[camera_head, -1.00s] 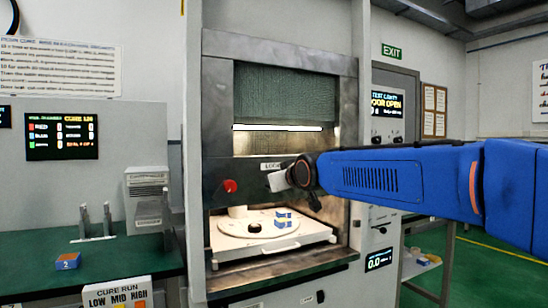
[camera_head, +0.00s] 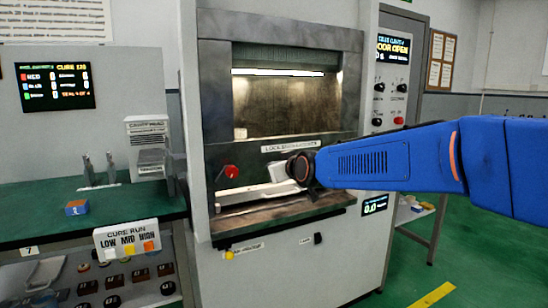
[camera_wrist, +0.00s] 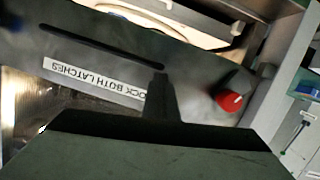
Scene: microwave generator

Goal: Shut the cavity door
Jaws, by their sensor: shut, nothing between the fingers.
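The cavity door shows in the head view as a dark lower rail (camera_head: 250,158) with a "LOCK BOTH LATCHES" label, low in the steel frame. A strip of the pale tray (camera_head: 250,205) shows below it, so a gap stays open. A red knob (camera_head: 231,171) is on the left, also in the wrist view (camera_wrist: 230,101). My gripper (camera_wrist: 160,78) is shut and empty, its tip against or just in front of the rail beside the label, near a dark strip (camera_wrist: 100,46). I cannot tell whether it touches. In the head view my wrist hides the fingertips.
A steel ledge (camera_head: 270,218) runs below the opening. A control panel (camera_head: 393,85) reading "DOOR OPEN" stands at the right.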

